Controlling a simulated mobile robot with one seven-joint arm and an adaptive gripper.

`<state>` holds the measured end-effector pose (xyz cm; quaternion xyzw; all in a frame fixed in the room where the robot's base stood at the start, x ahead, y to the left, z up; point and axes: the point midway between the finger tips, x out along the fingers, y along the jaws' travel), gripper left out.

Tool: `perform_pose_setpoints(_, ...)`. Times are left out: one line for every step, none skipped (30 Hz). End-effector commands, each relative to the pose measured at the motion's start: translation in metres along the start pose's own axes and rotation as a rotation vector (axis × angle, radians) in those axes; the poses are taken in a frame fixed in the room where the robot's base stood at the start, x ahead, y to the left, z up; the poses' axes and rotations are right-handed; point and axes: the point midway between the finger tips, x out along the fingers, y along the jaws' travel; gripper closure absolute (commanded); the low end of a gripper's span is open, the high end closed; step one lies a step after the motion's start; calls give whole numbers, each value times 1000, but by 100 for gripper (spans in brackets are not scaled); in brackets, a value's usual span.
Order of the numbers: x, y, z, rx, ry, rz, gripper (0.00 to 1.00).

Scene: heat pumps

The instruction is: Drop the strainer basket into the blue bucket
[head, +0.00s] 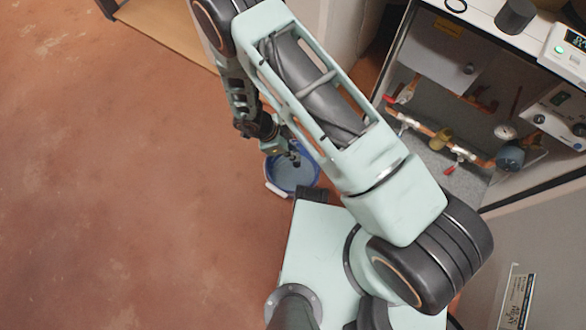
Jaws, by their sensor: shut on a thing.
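The blue bucket (292,184) stands on the floor near the middle of the head view, just beyond the edge of my base. Its rim is partly covered by my arm. My gripper (293,157) is small and dark in this view and points down over the far part of the bucket's opening. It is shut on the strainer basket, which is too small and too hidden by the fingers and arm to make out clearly. I cannot tell how high the gripper is above the rim.
An open heat pump cabinet (400,62) with copper pipes, red-handled valves (450,169) and a gauge (504,131) stands at the right. A black cylinder (515,16) sits on its top. A wooden shelf (168,28) is at the top left. The reddish floor (120,190) at left is clear.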

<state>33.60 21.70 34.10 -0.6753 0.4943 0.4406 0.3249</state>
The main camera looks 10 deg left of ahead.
Motion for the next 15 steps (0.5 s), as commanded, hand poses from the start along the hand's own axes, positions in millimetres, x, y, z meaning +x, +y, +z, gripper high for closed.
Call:
perform_pose_setpoints(9, 0, 4, -1, 0, -1, 100)
perform_pose_setpoints(11, 0, 5, -1, 0, -1, 100)
perform_pose_setpoints(12, 0, 6, -2, 0, -1, 100)
perform_pose_setpoints(13, 0, 6, -2, 0, -1, 100)
perform_pose_setpoints(14, 0, 6, -2, 0, -1, 100)
perform_pose_setpoints(14, 0, 7, -1, 0, -1, 100)
perform_pose_setpoints(14, 0, 6, -1, -1, -1, 100)
perform_pose_setpoints(14, 0, 6, -1, -1, -1, 100)
perform_pose_setpoints(13, 0, 6, -1, -1, -1, 100)
perform_pose_setpoints(13, 0, 6, -1, -1, -1, 100)
perform_pose_setpoints(13, 0, 6, -1, -1, -1, 100)
perform_pose_setpoints(13, 0, 6, -1, -1, -1, 100)
perform_pose_setpoints(13, 0, 6, -1, -1, -1, 86)
perform_pose_setpoints(13, 0, 6, -1, -1, -1, 83)
perform_pose_setpoints(13, 0, 6, -1, -1, -1, 78)
